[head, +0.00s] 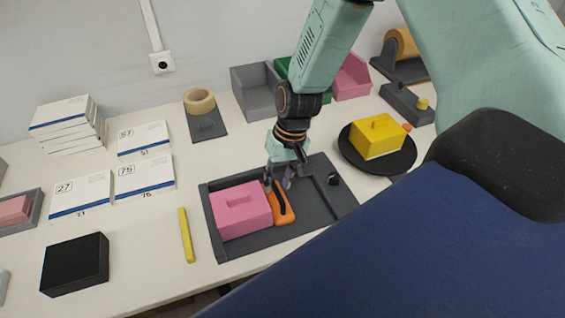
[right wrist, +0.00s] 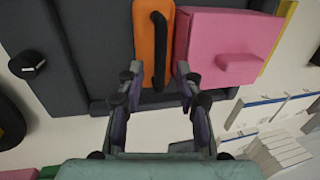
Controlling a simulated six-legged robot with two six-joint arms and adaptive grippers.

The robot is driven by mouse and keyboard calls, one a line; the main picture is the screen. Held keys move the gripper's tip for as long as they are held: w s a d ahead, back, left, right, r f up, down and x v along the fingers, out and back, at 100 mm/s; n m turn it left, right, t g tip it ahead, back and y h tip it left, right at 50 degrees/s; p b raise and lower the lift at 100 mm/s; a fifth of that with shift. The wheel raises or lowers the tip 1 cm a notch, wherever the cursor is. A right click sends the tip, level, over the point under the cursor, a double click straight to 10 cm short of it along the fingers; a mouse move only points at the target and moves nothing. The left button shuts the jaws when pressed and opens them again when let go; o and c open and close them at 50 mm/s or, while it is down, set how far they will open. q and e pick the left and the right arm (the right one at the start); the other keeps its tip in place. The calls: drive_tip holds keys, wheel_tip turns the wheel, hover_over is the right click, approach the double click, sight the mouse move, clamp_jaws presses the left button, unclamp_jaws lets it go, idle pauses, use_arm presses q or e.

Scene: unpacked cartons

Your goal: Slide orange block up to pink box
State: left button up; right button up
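The orange block (head: 287,214) with a black bar handle lies flat in the dark tray (head: 322,203). The pink box (head: 240,211), with a small pink handle on top, sits in the same tray at its left. In the right wrist view the orange block (right wrist: 143,42) is right beside the pink box (right wrist: 222,35); I cannot tell whether they touch. My right gripper (head: 279,183) is at the block's far end, and its fingers (right wrist: 158,82) are spread to either side of the block's end and handle, apart from each other. My left gripper is not in view.
A black knob (head: 333,179) stands in the tray's right part. A black plate (head: 346,151) with a yellow box (head: 376,137) is to the right. A yellow stick (head: 186,235), a black box (head: 75,264) and white cartons (head: 145,175) lie to the left. The tray's right half is mostly bare.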

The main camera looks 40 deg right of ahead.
wheel_tip(320, 180, up, 11)
drive_tip(key=d, duration=0.2)
drive_tip(key=shift+s, duration=0.35)
drive_tip(key=shift+d, duration=0.1)
